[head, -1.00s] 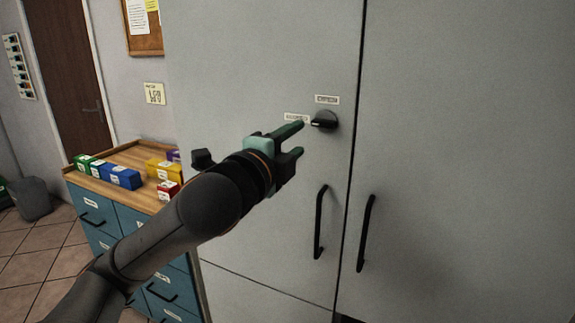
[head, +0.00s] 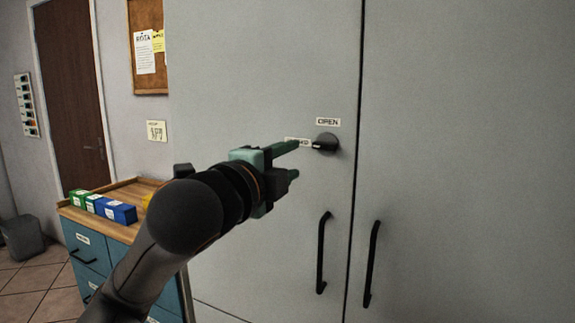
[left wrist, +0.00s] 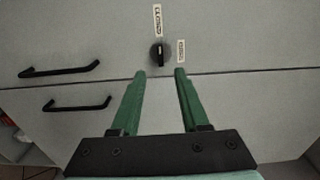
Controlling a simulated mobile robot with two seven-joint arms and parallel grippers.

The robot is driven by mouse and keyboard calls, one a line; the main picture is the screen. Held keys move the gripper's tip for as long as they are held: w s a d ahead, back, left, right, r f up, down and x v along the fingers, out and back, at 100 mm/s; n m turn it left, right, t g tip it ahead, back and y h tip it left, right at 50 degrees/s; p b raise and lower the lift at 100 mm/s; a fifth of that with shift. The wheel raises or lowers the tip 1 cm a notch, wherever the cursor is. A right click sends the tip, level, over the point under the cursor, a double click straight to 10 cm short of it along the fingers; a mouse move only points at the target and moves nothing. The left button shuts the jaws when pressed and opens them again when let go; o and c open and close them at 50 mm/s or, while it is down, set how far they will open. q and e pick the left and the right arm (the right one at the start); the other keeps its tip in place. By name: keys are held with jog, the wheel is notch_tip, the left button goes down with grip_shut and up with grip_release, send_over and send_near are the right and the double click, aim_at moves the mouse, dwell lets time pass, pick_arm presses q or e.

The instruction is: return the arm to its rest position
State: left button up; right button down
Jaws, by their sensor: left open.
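My left gripper (head: 297,159) is in front of the grey cabinet's left door (head: 265,60), beside the black knob (head: 327,143). Its green fingers are apart with nothing between them. In the left wrist view the open fingertips (left wrist: 160,72) are just short of the knob (left wrist: 159,52), and a gap seems to show. The knob's pointer is turned toward the label reading CLOSED (left wrist: 157,18); the OPEN label (head: 328,122) is above the knob in the head view. My left arm reaches in from the lower left. My right gripper is not in view.
Two black door handles (head: 322,253) (head: 371,264) hang below the knob. A wooden-topped blue drawer unit (head: 86,247) with coloured boxes (head: 116,211) stands left of the cabinet, partly behind my arm. A grey bin (head: 23,238) is on the tiled floor at far left.

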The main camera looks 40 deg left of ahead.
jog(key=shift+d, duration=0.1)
pick_arm(q)
jog(key=w+d+f+n+g+h+p, duration=0.25)
jog(key=w+d+f+h, duration=0.2)
jog(key=w+f, duration=0.55)
jog(key=s+d+f+n+g+h+p, duration=0.1)
jog(key=d+f+p, duration=0.1)
jog(key=f, duration=0.8)
jog(key=s+d+f+n+g+h+p, duration=0.1)
jog(key=d+f+n, duration=0.15)
jog(key=f, duration=0.75)
jog(key=s+d+f+n+g+p, duration=0.1)
jog(key=s+d+f+n+p, duration=0.1)
jog(key=s+f, duration=0.9)
jog(key=s+d+f+n+g+p, duration=0.2)
jog(key=s+d+f+n, duration=0.2)
jog(key=s+f, duration=0.7)
jog(key=shift+s+d+f+n+p, duration=0.35)
jog(key=shift+s+n, duration=0.15)
jog(key=shift+n, duration=0.1)
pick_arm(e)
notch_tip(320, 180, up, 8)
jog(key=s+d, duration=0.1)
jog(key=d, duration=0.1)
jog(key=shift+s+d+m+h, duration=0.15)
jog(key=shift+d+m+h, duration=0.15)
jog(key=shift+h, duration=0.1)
pick_arm(q)
jog(key=shift+g, duration=0.25)
